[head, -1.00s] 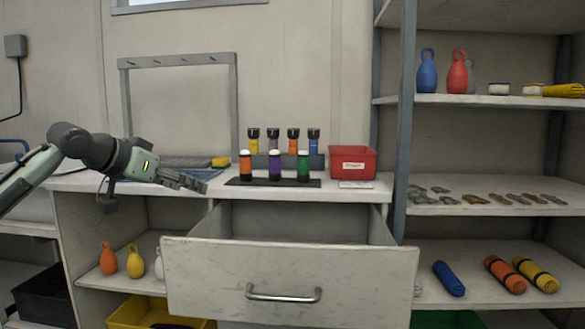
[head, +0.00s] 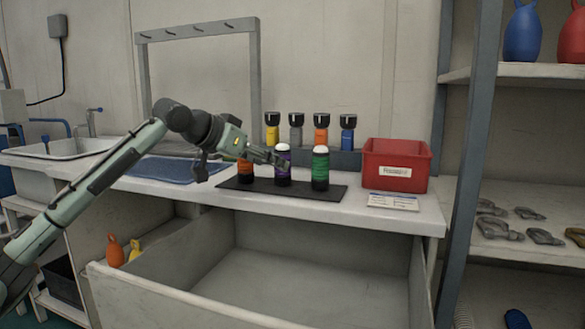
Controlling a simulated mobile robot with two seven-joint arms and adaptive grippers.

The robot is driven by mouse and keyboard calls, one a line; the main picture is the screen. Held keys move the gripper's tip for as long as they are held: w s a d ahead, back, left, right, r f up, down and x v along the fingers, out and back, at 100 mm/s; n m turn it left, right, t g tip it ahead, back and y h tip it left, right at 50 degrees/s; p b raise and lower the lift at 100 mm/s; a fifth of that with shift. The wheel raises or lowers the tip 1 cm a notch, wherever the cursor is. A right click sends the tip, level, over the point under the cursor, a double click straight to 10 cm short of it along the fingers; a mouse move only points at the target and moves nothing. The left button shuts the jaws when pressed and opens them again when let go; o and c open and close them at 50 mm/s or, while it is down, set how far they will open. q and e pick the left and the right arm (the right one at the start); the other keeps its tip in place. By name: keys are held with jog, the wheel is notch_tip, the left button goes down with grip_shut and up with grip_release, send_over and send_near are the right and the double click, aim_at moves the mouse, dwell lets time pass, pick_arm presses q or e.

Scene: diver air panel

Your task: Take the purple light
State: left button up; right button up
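The purple light (head: 283,173) stands upright with a white top on the dark mat on the counter. An orange light (head: 245,171) stands to its left, partly hidden by my gripper, and a green light (head: 320,170) to its right. My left gripper (head: 282,160) reaches in from the left, its fingertips at the purple light's upper body and covering part of it. I cannot tell whether the fingers are closed on it or touching it. My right gripper is not in view.
Behind stand several black-topped lights (head: 296,133) in a rack. A red bin (head: 397,165) and a card (head: 393,201) are at the right of the counter. An open drawer (head: 290,285) juts out below. A shelf post (head: 468,165) rises at right.

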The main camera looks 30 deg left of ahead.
aim_at(282, 179)
pick_arm(q)
jog(key=shift+w+d+f, duration=0.1)
jog(key=shift+w+f, duration=0.2)
jog(key=shift+w, duration=0.25)
jog(key=x, duration=0.5)
grip_shut()
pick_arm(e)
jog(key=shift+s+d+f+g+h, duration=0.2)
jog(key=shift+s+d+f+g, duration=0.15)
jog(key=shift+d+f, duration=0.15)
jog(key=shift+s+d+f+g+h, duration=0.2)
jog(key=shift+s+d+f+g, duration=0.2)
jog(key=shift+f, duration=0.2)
